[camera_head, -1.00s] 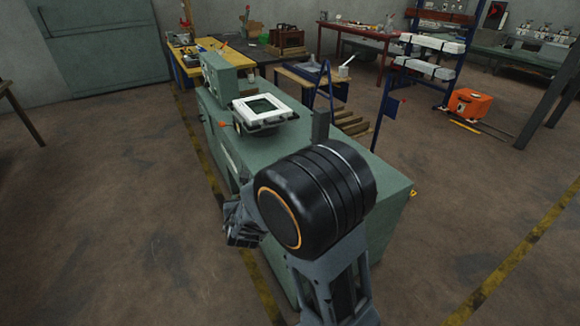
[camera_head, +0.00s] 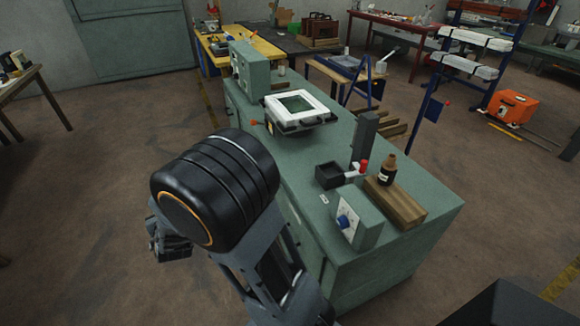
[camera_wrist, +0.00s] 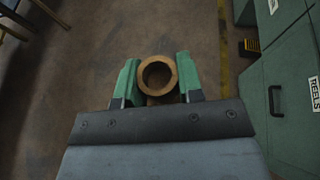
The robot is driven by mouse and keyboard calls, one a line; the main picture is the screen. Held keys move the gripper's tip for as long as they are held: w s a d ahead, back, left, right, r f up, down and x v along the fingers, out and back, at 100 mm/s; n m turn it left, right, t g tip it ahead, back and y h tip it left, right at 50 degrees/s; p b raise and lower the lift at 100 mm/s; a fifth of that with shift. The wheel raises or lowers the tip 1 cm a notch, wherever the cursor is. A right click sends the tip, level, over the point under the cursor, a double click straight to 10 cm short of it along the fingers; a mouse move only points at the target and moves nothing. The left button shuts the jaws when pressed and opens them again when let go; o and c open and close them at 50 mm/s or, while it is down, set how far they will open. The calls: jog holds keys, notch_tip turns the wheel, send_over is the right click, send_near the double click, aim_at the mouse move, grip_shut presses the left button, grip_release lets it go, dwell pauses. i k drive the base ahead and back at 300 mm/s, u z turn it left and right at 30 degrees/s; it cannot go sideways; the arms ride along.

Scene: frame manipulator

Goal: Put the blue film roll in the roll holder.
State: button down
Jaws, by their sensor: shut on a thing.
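My gripper (camera_wrist: 157,78) has its green fingers shut on a tan-brown ring-shaped roll (camera_wrist: 141,76), seen end-on with an open centre. No blue shows on this roll. The floor lies below it. In the head view my gripper (camera_head: 172,247) is at the lower left, beside the green bench (camera_head: 395,252) and partly hidden by my arm; the roll cannot be made out there. I cannot identify a blue film roll or the roll holder with certainty in either view.
On the bench stand a white-framed device (camera_head: 296,108), a dark open box (camera_head: 329,175), a dark post (camera_head: 364,138), a brown bottle (camera_head: 387,170) on a wooden block (camera_head: 396,203) and a blue-knobbed control box (camera_head: 355,224). Open floor lies left. The wrist view shows drawers (camera_wrist: 283,95) at right.

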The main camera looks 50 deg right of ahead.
aim_at(331, 174)
jog(key=i, duration=0.8)
jog(key=z, duration=0.85)
jog(key=i, duration=0.7)
jog(key=z, duration=0.65)
